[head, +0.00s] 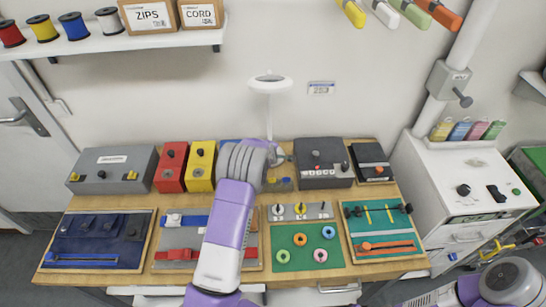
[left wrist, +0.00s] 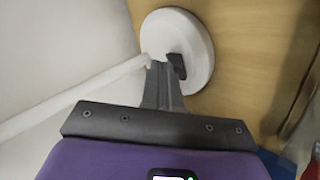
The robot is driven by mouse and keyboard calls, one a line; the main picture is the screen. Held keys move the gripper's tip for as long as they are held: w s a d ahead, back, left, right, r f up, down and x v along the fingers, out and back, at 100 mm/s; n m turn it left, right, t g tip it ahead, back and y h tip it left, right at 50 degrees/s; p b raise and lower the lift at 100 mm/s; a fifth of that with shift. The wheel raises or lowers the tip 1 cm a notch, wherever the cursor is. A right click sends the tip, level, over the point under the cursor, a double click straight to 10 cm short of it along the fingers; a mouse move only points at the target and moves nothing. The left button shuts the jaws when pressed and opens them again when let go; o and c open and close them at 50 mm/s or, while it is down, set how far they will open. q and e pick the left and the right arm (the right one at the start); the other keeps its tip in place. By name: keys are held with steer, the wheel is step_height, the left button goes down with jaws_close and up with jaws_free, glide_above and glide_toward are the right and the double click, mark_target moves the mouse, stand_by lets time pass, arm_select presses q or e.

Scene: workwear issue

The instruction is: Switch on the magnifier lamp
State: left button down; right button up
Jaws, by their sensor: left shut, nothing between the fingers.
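The white magnifier lamp (head: 270,84) stands at the back of the wooden table, its ring head raised against the wall. Its lower stem and base are hidden behind my left gripper in the head view. In the left wrist view its round white base (left wrist: 202,42) carries a small dark switch (left wrist: 178,66), and the white stem (left wrist: 75,98) runs off to the left. My left gripper (head: 278,154) is shut and empty. In the left wrist view its fingertips (left wrist: 160,64) are right beside the switch; I cannot tell whether they touch it. My right gripper is out of view.
Red (head: 172,167) and yellow (head: 201,166) boxes stand left of my gripper, a dark grey box (head: 323,180) to the right. Several boards, including a green one with rings (head: 282,258), line the front. A white cabinet (head: 440,190) stands at the right.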

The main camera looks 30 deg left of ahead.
arm_select(q)
steer(key=shift+f, duration=0.25)
steer(key=shift+r, duration=0.1)
stand_by(0.3)
steer(key=shift+s+a+r, duration=0.15)
steer(key=shift+r, duration=0.5)
steer(key=shift+s+a+r+p, duration=0.2)
steer(key=shift+r+p, duration=0.25)
steer(key=shift+r, duration=0.35)
steer(key=shift+s+a+r+p, duration=0.1)
steer(key=shift+a+r+p, duration=0.35)
steer(key=shift+r, duration=0.3)
steer(key=shift+s+a+r+p, duration=0.15)
steer(key=shift+r+p, duration=0.35)
steer(key=shift+r, duration=0.3)
